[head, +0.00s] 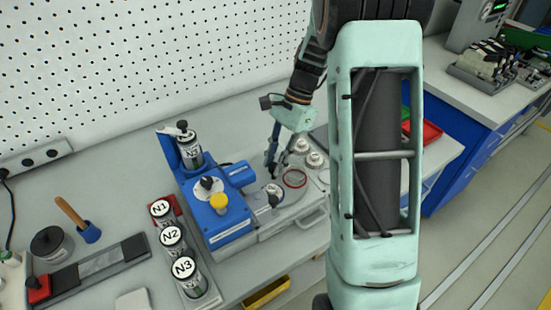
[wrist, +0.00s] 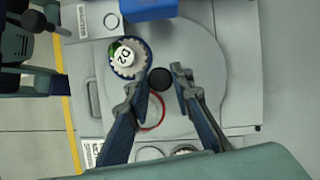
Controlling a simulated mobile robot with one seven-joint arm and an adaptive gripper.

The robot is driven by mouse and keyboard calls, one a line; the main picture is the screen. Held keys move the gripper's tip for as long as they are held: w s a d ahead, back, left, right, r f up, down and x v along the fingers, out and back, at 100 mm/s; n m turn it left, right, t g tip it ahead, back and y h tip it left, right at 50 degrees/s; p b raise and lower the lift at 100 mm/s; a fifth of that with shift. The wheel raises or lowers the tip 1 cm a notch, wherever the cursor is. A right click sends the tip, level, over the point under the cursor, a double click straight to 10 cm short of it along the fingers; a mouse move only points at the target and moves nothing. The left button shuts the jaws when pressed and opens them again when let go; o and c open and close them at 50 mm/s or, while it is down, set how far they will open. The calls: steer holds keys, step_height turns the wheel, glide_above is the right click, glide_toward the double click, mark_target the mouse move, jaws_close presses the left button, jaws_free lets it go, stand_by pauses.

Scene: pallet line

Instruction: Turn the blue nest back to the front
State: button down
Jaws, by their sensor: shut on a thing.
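The grey turntable (wrist: 207,110) carries the blue nest (wrist: 146,43), a blue ring at upper left in the wrist view. A toothed pale part with a marked white top (wrist: 124,56) sits in it. A red ring nest (wrist: 160,120) lies lower on the plate; it also shows in the head view (head: 295,187). My gripper (wrist: 161,80) is shut on a round black knob (wrist: 160,79), with one finger on each side of it.
A blue press unit (head: 222,228) with a yellow button (head: 219,202) stands left of the turntable. Red and green bins (head: 431,131) are behind my arm.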

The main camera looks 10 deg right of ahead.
steer(key=shift+w+a+r+n+g+h+p, duration=0.1)
steer(key=shift+n+g+h+p, duration=0.2)
steer(key=shift+n, duration=0.7)
steer(key=shift+w+n+g+h+p, duration=0.1)
steer(key=shift+n+g+h+p, duration=0.2)
steer(key=shift+n, duration=0.7)
steer(key=shift+n+g+p, duration=0.3)
steer(key=shift+n+p, duration=0.15)
steer(key=shift+n, duration=0.85)
steer(key=shift+a+n+h, duration=0.1)
steer(key=shift+n+h, duration=0.3)
steer(key=shift+n, duration=0.1)
steer(key=c, duration=1.7)
jaws_free()
steer(key=v, duration=1.2)
steer(key=shift+w, duration=0.1)
